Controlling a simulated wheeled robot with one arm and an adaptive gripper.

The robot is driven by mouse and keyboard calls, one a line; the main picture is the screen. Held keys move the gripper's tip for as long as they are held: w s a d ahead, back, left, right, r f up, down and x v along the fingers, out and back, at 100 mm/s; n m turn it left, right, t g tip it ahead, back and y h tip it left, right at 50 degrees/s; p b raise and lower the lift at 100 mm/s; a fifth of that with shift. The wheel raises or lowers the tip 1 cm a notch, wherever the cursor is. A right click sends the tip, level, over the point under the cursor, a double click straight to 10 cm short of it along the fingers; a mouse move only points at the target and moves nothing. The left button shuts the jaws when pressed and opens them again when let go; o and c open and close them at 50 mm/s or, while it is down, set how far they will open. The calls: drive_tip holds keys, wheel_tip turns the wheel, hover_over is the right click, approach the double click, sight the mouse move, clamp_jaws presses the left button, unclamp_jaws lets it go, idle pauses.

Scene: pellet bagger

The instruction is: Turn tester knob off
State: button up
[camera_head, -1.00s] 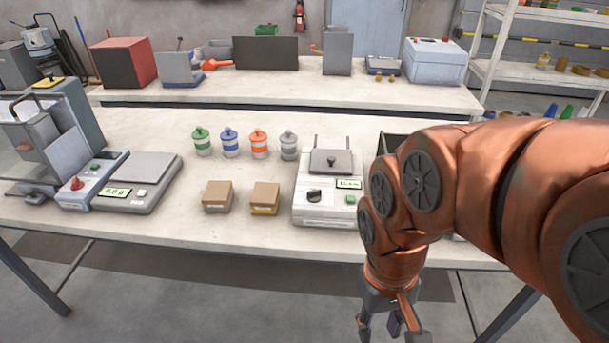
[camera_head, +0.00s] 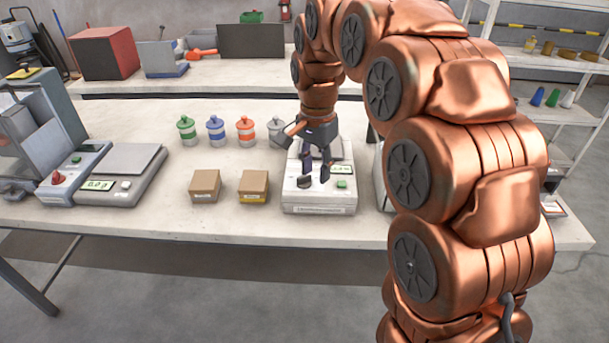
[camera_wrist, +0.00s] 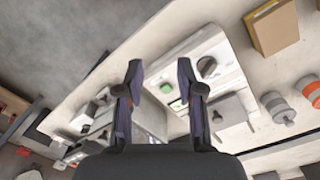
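A white box-shaped device, apparently the tester (camera_head: 318,208), stands on the front table. Its black knob (camera_head: 304,182) is at the front left, with a green button (camera_head: 341,184) and a small display on the right. My gripper (camera_head: 316,178) points down over this device, its fingers apart and empty. In the wrist view, my gripper (camera_wrist: 160,68) is open, and the black knob (camera_wrist: 207,66) lies just right of the right fingertip, outside the gap. The green button (camera_wrist: 166,88) shows between the fingers. Whether the fingers touch the device cannot be told.
Two cardboard boxes (camera_head: 205,186) (camera_head: 253,186) stand left of the device. Several lidded jars (camera_head: 216,131) stand behind them. A scale (camera_head: 120,170) and a unit with a red knob (camera_head: 57,178) are further left. The table's front strip is clear.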

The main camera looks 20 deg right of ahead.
sight(304, 180)
drive_tip(key=w+f+m, duration=0.1)
drive_tip(key=w, duration=0.2)
drive_tip(key=w+f+m, duration=0.1)
drive_tip(key=w+m, duration=0.1)
drive_tip(key=w, duration=0.2)
drive_tip(key=w+f+m+b, duration=0.1)
drive_tip(key=w, duration=0.3)
drive_tip(key=shift+d+m+t, duration=0.2)
drive_tip(key=shift+m+t, duration=0.1)
drive_tip(key=shift+m, duration=0.1)
drive_tip(key=shift+f+p, duration=1.1)
drive_tip(key=shift+f, duration=2.8)
clamp_jaws()
